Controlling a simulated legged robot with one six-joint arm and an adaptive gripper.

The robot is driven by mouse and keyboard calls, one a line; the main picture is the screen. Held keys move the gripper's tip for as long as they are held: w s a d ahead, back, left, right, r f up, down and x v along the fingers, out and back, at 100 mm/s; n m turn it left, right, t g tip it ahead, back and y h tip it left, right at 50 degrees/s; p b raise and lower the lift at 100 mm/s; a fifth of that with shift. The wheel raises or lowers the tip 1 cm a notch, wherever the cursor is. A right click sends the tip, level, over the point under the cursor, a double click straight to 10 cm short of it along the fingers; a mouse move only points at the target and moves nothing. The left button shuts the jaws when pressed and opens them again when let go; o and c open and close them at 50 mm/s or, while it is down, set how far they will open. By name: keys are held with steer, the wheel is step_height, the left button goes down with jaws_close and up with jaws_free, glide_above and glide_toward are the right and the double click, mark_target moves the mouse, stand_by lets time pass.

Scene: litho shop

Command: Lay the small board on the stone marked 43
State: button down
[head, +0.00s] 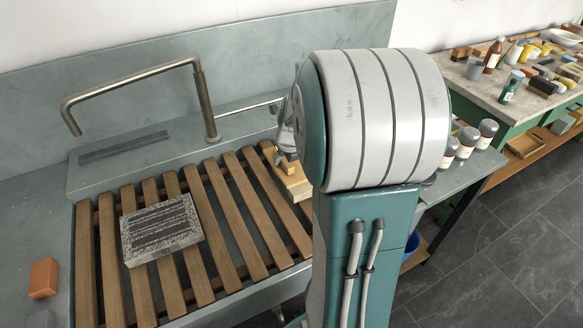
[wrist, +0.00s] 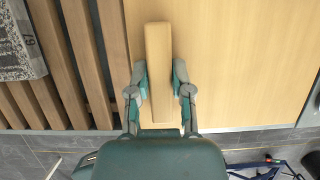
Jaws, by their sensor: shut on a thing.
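The small board (wrist: 240,70) is pale wood with a raised grip bar (wrist: 158,75) on it. My gripper (wrist: 159,90) is shut on that bar, one finger on each side. In the head view the board (head: 294,186) shows only in part at the right of the slatted rack, behind my arm. A grey speckled stone (head: 160,230) with dark bands on top lies on the slats, left of the board and apart from it. A corner of the stone (wrist: 18,45) shows in the wrist view with a dark mark on its side; I cannot read a number.
The stone lies on a rack of wooden slats (head: 225,215) set in a grey sink. A bent metal tap (head: 205,105) rises behind it. A reddish brick (head: 43,278) lies at the left. Several bottles (head: 467,142) stand to the right.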

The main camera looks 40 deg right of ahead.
steer(key=w+d+f, duration=0.1)
steer(key=f, duration=0.1)
steer(key=w+d+f, duration=0.1)
steer(key=d+f, duration=0.2)
steer(key=f, duration=0.1)
steer(key=shift+w+d, duration=0.35)
steer(key=shift+w, duration=0.05)
steer(key=shift+w+d+f, duration=0.1)
steer(key=shift+d+f, duration=0.05)
steer(key=shift+f, duration=0.15)
step_height(320, 180, down, 3)
steer(key=shift+r, duration=0.1)
steer(key=c, duration=0.5)
jaws_free()
steer(key=shift+c, duration=0.2)
steer(key=shift+r, duration=0.1)
